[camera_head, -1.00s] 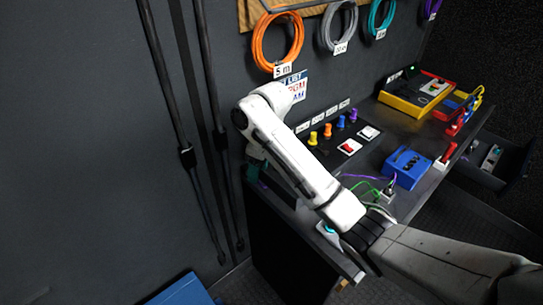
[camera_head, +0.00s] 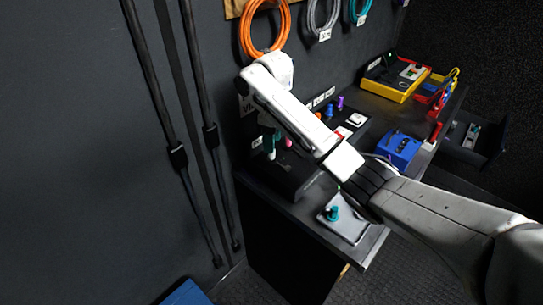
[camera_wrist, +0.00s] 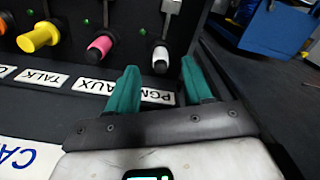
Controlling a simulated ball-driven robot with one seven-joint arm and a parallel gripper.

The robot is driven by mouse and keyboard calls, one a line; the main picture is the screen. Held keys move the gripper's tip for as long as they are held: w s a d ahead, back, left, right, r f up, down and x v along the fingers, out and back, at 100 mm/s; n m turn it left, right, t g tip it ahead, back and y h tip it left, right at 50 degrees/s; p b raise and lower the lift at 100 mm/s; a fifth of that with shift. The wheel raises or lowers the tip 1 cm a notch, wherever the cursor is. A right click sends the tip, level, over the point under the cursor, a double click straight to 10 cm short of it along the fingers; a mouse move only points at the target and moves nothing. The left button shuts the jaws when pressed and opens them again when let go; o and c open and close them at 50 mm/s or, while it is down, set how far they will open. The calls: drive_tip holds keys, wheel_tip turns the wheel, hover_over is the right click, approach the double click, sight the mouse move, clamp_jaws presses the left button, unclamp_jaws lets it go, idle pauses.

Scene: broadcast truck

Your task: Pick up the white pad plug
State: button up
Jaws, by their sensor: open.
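The white pad plug (camera_wrist: 160,59) stands in the wrist view at the right end of a row of coloured plugs, above the PGM label. My gripper (camera_wrist: 160,64) has two teal fingers, open and empty, one on each side of the white plug's tip as seen from the wrist. I cannot tell whether the fingers have reached it in depth. In the head view my gripper (camera_head: 268,140) hangs at the left end of the plug row by the wall, and the white plug is hard to make out there.
The pink plug (camera_wrist: 101,46) is close beside, with an orange-yellow plug (camera_wrist: 40,37) farther left. A plate with a teal knob (camera_head: 345,226) lies at the desk's near edge. A blue box (camera_head: 401,149) and a yellow case (camera_head: 394,85) stand farther right.

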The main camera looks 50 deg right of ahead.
drive_tip(key=shift+w+f, duration=0.1)
drive_tip(key=shift+f, duration=2.15)
clamp_jaws()
